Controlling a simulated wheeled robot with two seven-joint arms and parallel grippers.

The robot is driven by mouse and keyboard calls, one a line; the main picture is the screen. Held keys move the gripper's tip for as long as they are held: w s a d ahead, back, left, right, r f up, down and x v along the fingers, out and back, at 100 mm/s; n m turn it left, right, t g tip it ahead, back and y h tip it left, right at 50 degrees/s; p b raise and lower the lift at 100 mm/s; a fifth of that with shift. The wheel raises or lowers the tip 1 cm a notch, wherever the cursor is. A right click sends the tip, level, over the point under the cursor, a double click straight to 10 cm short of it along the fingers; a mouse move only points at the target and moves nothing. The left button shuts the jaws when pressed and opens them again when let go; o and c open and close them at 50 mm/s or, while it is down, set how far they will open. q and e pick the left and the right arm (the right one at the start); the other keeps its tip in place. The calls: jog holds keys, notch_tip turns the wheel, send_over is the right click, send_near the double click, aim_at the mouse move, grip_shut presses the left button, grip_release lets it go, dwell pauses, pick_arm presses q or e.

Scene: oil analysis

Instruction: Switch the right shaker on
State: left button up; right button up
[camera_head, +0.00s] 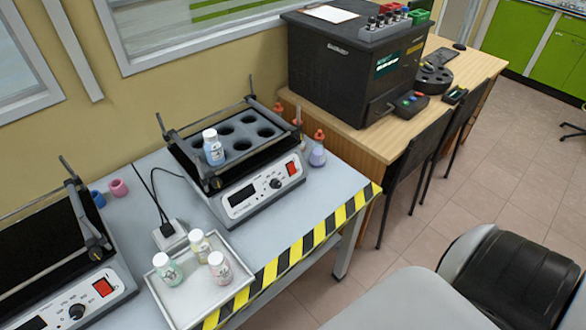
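The right shaker (262,188) stands on the grey table with the black and yellow edge. Its white front panel has a red switch (292,168) at the right end, a dark knob (275,184) and a dark display (242,196). I cannot tell the switch position, and the display looks dark. Its black holder has several round holes, and a bottle with a white cap and blue contents (213,150) stands in one. The left shaker (84,298), cut off by the left edge, has a similar red switch (103,287). Neither gripper is in view.
A white tray (205,299) with three capped bottles lies in front, between the shakers. A power strip (170,236) with cables is behind it. A flask with a red stopper (317,153) stands close to the right shaker's right side. A large black machine (335,70) stands on the wooden table behind.

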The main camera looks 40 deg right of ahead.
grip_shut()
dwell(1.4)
